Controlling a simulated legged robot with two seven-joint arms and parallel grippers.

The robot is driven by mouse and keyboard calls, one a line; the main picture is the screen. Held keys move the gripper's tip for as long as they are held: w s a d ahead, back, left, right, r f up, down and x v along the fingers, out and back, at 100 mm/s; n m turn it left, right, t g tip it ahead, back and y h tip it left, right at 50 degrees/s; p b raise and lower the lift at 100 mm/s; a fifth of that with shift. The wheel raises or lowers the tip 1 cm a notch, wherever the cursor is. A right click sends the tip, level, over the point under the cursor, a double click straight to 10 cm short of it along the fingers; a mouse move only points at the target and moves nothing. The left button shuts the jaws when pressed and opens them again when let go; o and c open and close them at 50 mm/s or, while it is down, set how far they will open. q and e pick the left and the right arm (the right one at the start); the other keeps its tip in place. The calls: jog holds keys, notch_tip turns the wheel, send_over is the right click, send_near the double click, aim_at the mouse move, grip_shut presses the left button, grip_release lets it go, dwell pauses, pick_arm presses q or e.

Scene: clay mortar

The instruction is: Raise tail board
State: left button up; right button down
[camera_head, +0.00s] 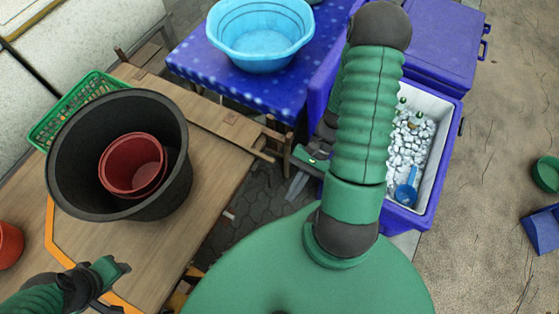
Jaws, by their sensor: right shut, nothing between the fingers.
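A wooden cart bed (205,215) fills the left side. A long plank that looks like the tail board (195,112) runs along its far edge, lying roughly level with the bed; its hinges are not clear. My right gripper (297,188) shows small, just left of my green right arm, near the plank's right end and apart from it; it is shut and empty. The arm hides part of its link. My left gripper (118,284) is low at the left over the cart bed; its fingers are partly hidden, so its opening is unclear.
A black tub (75,170) with red pots (132,165) and a green basket (60,110) stand on the cart. Beyond is a blue-clothed table (200,58) with a light-blue basin (260,35). A blue cooler (430,195) of ice stands right. Paving shows between cart and cooler.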

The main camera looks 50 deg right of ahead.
pick_arm(q)
jog(key=f+b, duration=0.6)
jog(key=f, duration=0.1)
jog(key=f+b, duration=0.4)
jog(key=shift+s+a+f, duration=0.15)
jog(key=shift+s+f, duration=0.1)
jog(key=shift+s, duration=0.05)
pick_arm(e)
jog(key=d+f+m+t+h, duration=0.2)
jog(key=d+f+m+t, duration=0.3)
jog(key=m+t, duration=0.5)
jog(key=d+f+m+t+h, duration=0.2)
jog(key=d+f+m+t, duration=0.1)
jog(key=f+m+t, duration=0.55)
pick_arm(q)
jog(key=shift+r+p, duration=0.3)
jog(key=shift+p, duration=0.1)
pick_arm(e)
jog(key=w+a+r+t+h, duration=0.1)
jog(key=w+a+r+t, duration=0.1)
jog(key=w, duration=0.8)
jog(key=shift+r+t, duration=0.35)
jog(key=shift+r, duration=0.5)
jog(key=shift+w+m, duration=0.1)
jog(key=shift+m, duration=0.15)
